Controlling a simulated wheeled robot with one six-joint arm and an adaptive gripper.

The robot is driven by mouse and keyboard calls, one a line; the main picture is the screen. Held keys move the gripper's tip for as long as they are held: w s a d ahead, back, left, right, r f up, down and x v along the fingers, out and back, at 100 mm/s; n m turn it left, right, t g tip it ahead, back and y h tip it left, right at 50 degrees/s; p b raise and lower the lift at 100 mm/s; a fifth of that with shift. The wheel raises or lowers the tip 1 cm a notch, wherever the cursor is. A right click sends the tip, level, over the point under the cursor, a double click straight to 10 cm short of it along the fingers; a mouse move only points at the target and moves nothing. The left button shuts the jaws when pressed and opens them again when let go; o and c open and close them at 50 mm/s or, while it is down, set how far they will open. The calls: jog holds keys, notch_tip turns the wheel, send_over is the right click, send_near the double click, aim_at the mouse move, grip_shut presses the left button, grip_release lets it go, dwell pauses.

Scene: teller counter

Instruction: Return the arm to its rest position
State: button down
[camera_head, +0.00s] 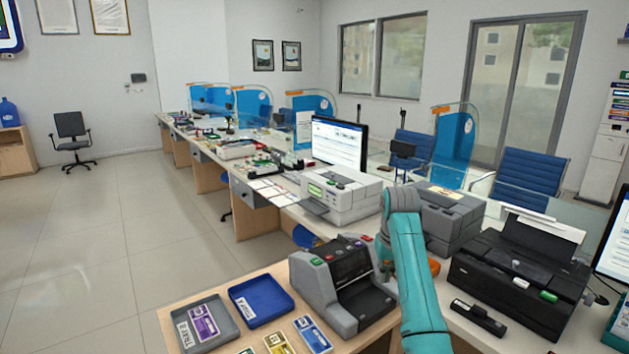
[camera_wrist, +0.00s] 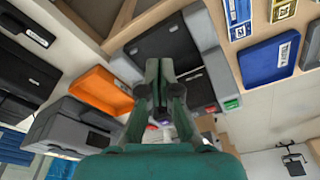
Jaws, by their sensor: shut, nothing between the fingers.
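My teal arm (camera_head: 415,275) rises from the bottom of the head view and bends over at the top, above the counter. Its gripper end is mostly hidden behind the arm there, beside the grey counting machine (camera_head: 345,285). In the wrist view my gripper (camera_wrist: 166,68) points away from the camera, with its dark green fingers together and nothing between them. The counting machine (camera_wrist: 207,62) appears behind the fingers in that view. I cannot tell the exact gap between the fingertips and the machine.
An orange tray (camera_wrist: 100,92) lies beside the machine. A blue tray (camera_head: 261,301), a grey tray (camera_head: 222,333) and banded bundles (camera_head: 313,336) sit at front left. A black printer (camera_head: 510,285) stands right, a white printer (camera_head: 342,193) behind. Open floor (camera_head: 95,240) lies left.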

jog(key=s+f+t, duration=0.1)
jog(key=s+f, duration=0.3)
jog(key=f, duration=0.9)
jog(key=s+f+t, duration=0.2)
jog(key=s+f, duration=0.3)
jog(key=f, duration=0.7)
jog(key=s+f+t, duration=0.2)
jog(key=s+f, duration=0.4)
jog(key=s, duration=0.4)
jog(key=s+f+t, duration=0.1)
jog(key=s+f, duration=0.6)
jog(key=s, duration=0.2)
jog(key=s+r+m+t, duration=0.1)
jog(key=s+r+t, duration=0.15)
jog(key=s, duration=0.85)
jog(key=s+r+t, duration=0.1)
jog(key=s+r, duration=0.2)
jog(key=s, duration=0.8)
jog(key=s+r+t, duration=0.3)
jog(key=s+r, duration=1.3)
jog(key=r, duration=0.3)
jog(key=shift+s+r, duration=0.3)
jog(key=shift+r, duration=0.1)
